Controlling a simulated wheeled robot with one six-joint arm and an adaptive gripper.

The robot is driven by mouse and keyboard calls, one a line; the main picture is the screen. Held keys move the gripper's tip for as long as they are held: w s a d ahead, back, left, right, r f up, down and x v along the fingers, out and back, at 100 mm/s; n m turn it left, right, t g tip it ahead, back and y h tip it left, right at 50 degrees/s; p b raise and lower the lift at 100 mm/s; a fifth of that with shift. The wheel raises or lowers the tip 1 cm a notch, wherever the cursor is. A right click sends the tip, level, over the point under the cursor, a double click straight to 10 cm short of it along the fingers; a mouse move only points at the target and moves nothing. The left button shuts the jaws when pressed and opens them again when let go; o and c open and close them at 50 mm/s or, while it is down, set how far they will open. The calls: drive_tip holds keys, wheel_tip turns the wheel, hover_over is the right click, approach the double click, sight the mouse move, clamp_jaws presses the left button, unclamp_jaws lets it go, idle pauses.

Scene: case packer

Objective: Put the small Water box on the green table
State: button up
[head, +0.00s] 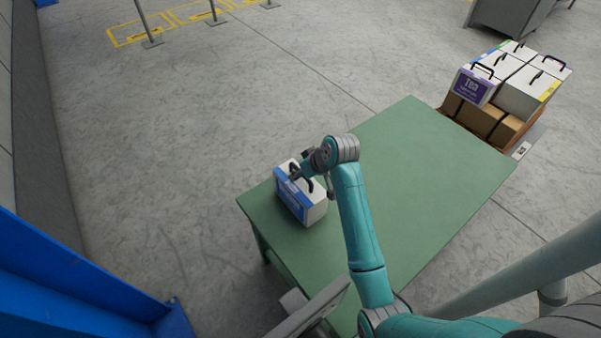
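The small Water box (312,213) is white with a blue label side and a dark handle on top. It is at the left end of the green table (420,180), upright, and appears to rest on the tabletop near its left edge. My gripper (304,182) is at the top of the box, by the handle. The fingers are small and partly hidden by the wrist, so I cannot tell whether they are closed on the handle.
A stack of white handled boxes, one with a purple Tea label (473,87), sits on brown cartons (478,117) beyond the table's far right end. A blue structure (70,285) stands at lower left. The rest of the tabletop is clear. Open floor lies left of the table.

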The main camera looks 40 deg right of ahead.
drive_tip(key=v, duration=1.2)
drive_tip(key=shift+r, duration=0.1)
idle(0.4)
